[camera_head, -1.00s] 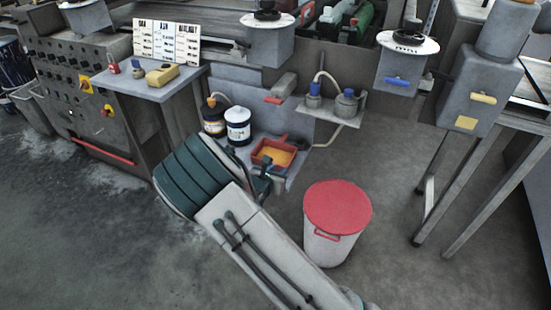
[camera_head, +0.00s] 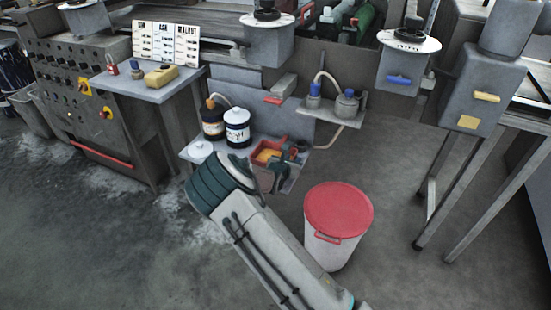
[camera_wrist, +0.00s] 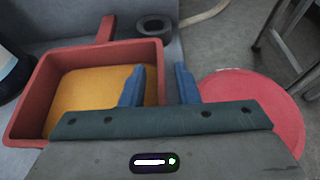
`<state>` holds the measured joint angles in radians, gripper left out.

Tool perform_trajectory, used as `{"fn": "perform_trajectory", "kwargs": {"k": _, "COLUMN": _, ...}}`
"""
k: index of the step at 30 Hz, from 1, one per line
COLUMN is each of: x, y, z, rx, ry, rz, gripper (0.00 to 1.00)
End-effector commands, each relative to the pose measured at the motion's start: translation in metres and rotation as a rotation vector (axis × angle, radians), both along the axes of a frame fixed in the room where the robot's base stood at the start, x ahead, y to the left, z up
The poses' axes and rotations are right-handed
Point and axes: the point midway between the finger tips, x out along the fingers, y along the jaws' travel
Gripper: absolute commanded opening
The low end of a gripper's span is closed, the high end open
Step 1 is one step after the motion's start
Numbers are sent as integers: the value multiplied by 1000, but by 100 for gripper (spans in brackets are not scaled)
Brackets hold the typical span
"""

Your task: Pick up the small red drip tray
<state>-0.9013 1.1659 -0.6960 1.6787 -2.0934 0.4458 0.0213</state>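The small red drip tray (camera_head: 256,148) sits on the low grey shelf with orange-yellow liquid in it. In the wrist view the tray (camera_wrist: 28,105) fills the left side, its short red handle pointing away. My gripper (camera_wrist: 160,72) is open, its two blue fingers apart. The left finger is over the tray's inside and the right finger is outside its right wall, which shows between them. I cannot tell whether either finger touches the wall. In the head view my gripper (camera_head: 286,155) hides the tray's right part.
A white container (camera_head: 237,126) and a dark bottle (camera_head: 212,118) stand behind the tray on the shelf (camera_head: 228,152). A red-lidded bin (camera_head: 338,208) stands on the floor to the right. A small bracket with jars (camera_head: 347,104) is above. A dark ring (camera_wrist: 154,25) lies beyond the tray.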

Motion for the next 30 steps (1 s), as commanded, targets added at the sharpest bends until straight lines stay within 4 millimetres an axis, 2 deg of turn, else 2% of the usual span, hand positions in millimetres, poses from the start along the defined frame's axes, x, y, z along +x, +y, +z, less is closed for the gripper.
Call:
{"fn": "perform_trajectory", "kwargs": {"k": 6, "x": 1, "y": 0, "z": 0, "rx": 1, "ry": 0, "rz": 1, "gripper": 28}}
{"fn": "perform_trajectory", "kwargs": {"k": 7, "x": 1, "y": 0, "z": 0, "rx": 1, "ry": 0, "rz": 1, "gripper": 23}}
{"fn": "perform_trajectory", "kwargs": {"k": 9, "x": 1, "y": 0, "z": 0, "rx": 1, "ry": 0, "rz": 1, "gripper": 3}}
{"fn": "perform_trajectory", "kwargs": {"k": 10, "x": 1, "y": 0, "z": 0, "rx": 1, "ry": 0, "rz": 1, "gripper": 0}}
{"fn": "perform_trajectory", "kwargs": {"k": 23, "x": 1, "y": 0, "z": 2, "rx": 2, "ry": -2, "rz": 0, "gripper": 0}}
{"fn": "perform_trajectory", "kwargs": {"k": 30, "x": 1, "y": 0, "z": 12, "rx": 3, "ry": -3, "rz": -1, "gripper": 0}}
